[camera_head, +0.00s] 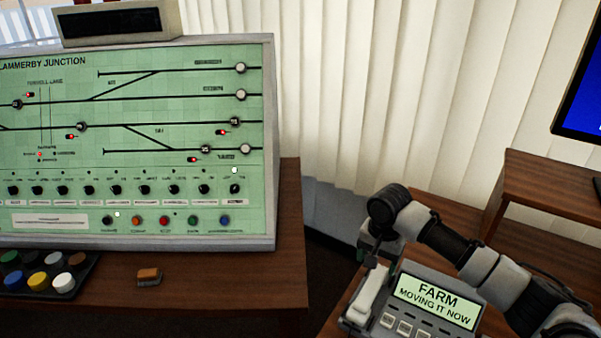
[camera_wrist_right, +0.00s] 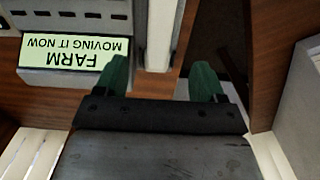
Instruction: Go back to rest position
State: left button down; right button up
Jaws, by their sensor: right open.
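My right arm reaches in from the right in the head view. My right gripper (camera_head: 372,256) points down just above the far end of a pale handset (camera_head: 371,293) on the left side of a grey desk phone (camera_head: 403,325). In the right wrist view the green fingers of the right gripper (camera_wrist_right: 161,68) stand apart. The handset (camera_wrist_right: 160,35) shows in line with the gap between them; I cannot tell whether a finger touches it. The phone's lit display (camera_head: 436,301) reads "FARM MOVING IT NOW". My left gripper is not in view.
A green track panel (camera_head: 140,120) stands on the left desk (camera_head: 220,285). A tray of coloured caps (camera_head: 45,275) and a small orange-brown block (camera_head: 149,276) lie before it. A wooden shelf (camera_head: 550,185) and dark monitor (camera_head: 585,100) are at right. A gap separates the desks.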

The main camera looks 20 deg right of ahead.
jog(key=s+a+f+n, duration=0.1)
jog(key=a+f, duration=0.1)
jog(key=s+a+f+n, duration=0.2)
jog(key=a, duration=0.1)
jog(key=s+a+f+n, duration=0.1)
jog(key=s+a+f, duration=0.1)
jog(key=a, duration=0.1)
jog(key=shift+s+n+y, duration=0.2)
jog(key=shift+n+y, duration=0.1)
jog(key=s+a+f+n+t+y, duration=0.1)
jog(key=s+a+f+n+t, duration=0.2)
jog(key=s+a, duration=0.5)
jog(key=s+d+r+n+h, duration=0.1)
jog(key=s+d+n, duration=0.1)
jog(key=s, duration=0.5)
jog(key=s+d+r+n, duration=0.2)
jog(key=s, duration=0.6)
notch_tip(320, 180, down, 25)
jog(key=s+d+f+g, duration=0.2)
jog(key=s+d+f, duration=0.1)
jog(key=s+f, duration=1.3)
jog(key=shift+s+f+n+h, duration=0.15)
jog(key=shift+f+n+h, duration=0.2)
jog(key=shift+f, duration=0.35)
